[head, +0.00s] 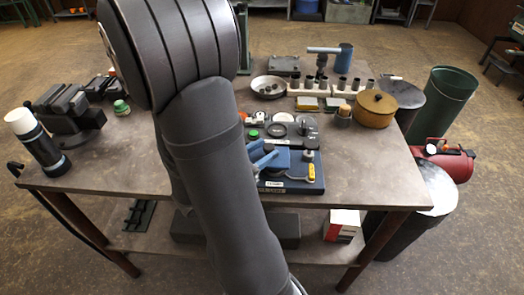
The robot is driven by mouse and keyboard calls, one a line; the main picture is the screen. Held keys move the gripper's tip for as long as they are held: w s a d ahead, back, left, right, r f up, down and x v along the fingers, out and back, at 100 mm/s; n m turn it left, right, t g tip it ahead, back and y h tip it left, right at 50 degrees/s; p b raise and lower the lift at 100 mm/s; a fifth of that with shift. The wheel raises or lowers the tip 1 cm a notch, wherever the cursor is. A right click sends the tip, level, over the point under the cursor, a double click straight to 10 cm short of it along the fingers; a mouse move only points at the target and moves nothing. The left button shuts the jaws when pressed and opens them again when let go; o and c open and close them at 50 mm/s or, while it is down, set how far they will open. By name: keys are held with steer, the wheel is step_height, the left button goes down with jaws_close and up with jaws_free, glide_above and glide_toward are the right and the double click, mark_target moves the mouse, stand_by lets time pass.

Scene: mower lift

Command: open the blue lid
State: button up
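A blue lid-like panel (279,158) shows on the table just right of my arm, above a dark blue base (291,187) with white labels and a yellow tag. Its left part is hidden behind my arm, and I cannot tell whether it is shut or raised. Two lighter blue bar-like pieces stick out from behind the arm at the panel's left; whether they belong to the panel or to my gripper is unclear. My grey arm crosses the middle of the view and hides my gripper, so its opening and any contact do not show.
Behind the panel lies a grey tray (301,130) with round parts. A tan lidded pot (375,109) stands to the right and a metal bowl (268,87) at the back. The right front tabletop is clear.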

jaws_close()
steer(key=a, duration=0.8)
steer(key=shift+a, duration=0.3)
steer(key=shift+o, duration=1.4)
jaws_free()
steer(key=shift+d, duration=0.1)
steer(key=v, duration=1.7)
steer(key=shift+s+d+r, duration=0.1)
steer(key=shift+s+d, duration=0.7)
steer(key=shift+s, duration=0.15)
steer(key=shift+s+d, duration=0.75)
steer(key=shift+s, duration=0.25)
